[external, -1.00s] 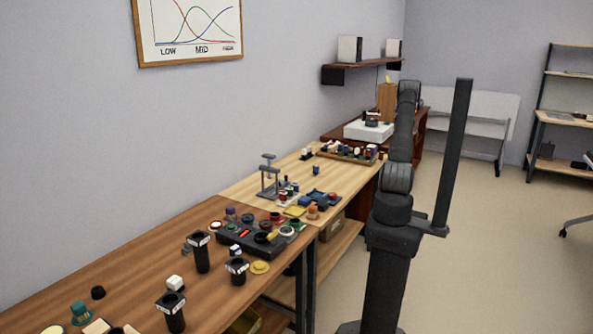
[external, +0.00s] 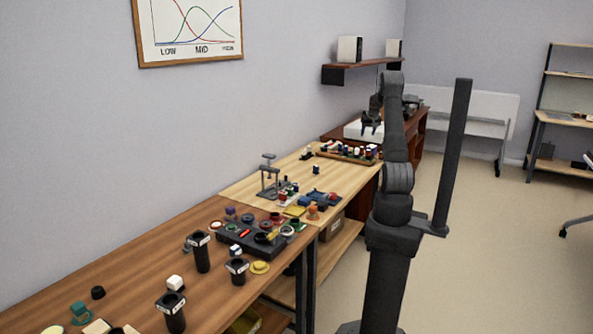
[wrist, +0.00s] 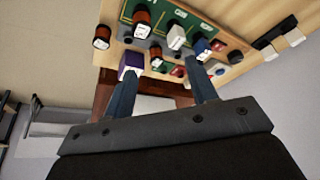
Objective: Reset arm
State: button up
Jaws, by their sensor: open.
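My gripper (external: 371,126) hangs from my raised arm toward the far end of the benches, in front of a white box (external: 352,131). In the wrist view my gripper (wrist: 162,92) has its two fingers spread apart, and I see nothing held between them. Beyond the fingertips is a tray (wrist: 203,22) with several labelled cylinders and small blocks. A purple block with a white face (wrist: 131,63) appears close to the left fingertip; I cannot tell whether they touch. The same tray (external: 340,158) shows on the far light bench in the external view.
A dark speaker unit (external: 240,240) and several black cups (external: 200,252) crowd the nearer bench. A grey press stand (external: 268,178) stands on the light bench. A shelf (external: 352,70) juts from the wall beyond.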

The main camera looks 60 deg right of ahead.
jog(key=w+a+n, duration=0.1)
jog(key=w+a, duration=0.9)
jog(key=a, duration=0.1)
jog(key=shift+w+r+n, duration=0.15)
jog(key=shift+w+n, duration=0.05)
jog(key=shift+n, duration=0.2)
